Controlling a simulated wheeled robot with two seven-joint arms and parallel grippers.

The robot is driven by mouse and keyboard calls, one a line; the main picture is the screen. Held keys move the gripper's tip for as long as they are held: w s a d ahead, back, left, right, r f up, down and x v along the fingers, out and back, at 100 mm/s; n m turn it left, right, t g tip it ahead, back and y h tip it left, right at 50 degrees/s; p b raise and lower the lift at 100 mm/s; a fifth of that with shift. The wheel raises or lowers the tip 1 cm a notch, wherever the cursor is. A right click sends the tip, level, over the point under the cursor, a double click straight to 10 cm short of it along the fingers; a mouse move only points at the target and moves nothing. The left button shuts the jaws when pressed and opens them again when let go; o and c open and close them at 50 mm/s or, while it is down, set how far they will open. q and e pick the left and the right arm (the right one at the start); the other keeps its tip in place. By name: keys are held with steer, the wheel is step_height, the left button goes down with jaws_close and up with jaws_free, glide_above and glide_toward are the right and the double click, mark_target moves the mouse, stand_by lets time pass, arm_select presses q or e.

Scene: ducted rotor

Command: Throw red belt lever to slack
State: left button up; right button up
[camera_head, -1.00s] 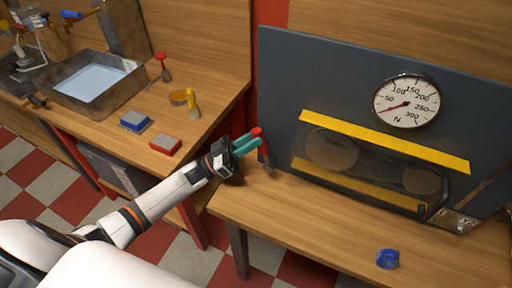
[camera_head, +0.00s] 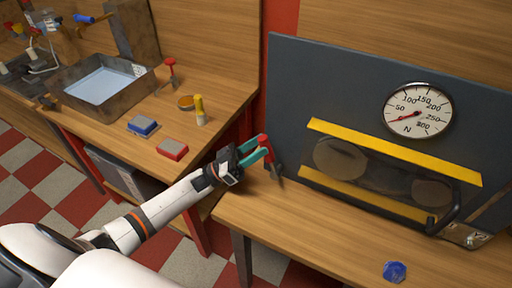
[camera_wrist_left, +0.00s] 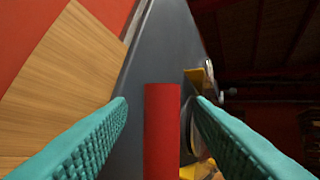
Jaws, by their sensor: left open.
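The red belt lever (camera_head: 265,146) stands upright at the left end of the blue-grey panel, on a dark base. In the left wrist view its red bar (camera_wrist_left: 162,130) runs up between the two teal fingers. My left gripper (camera_head: 257,151) is open, with one finger on either side of the lever. A gap shows between each finger and the bar in the wrist view. Part of the lever is hidden behind the fingers in the head view. My right gripper is not in view.
The panel (camera_head: 310,75) carries a round dial (camera_head: 418,109) marked N, its needle near the low end, and a belt cover with yellow strips (camera_head: 390,151). A blue piece (camera_head: 395,271) lies on the bench front. A side table (camera_head: 105,130) at left holds several items.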

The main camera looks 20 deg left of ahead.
arm_select(q)
steer(key=b+v, duration=0.4)
steer(key=v, duration=0.8)
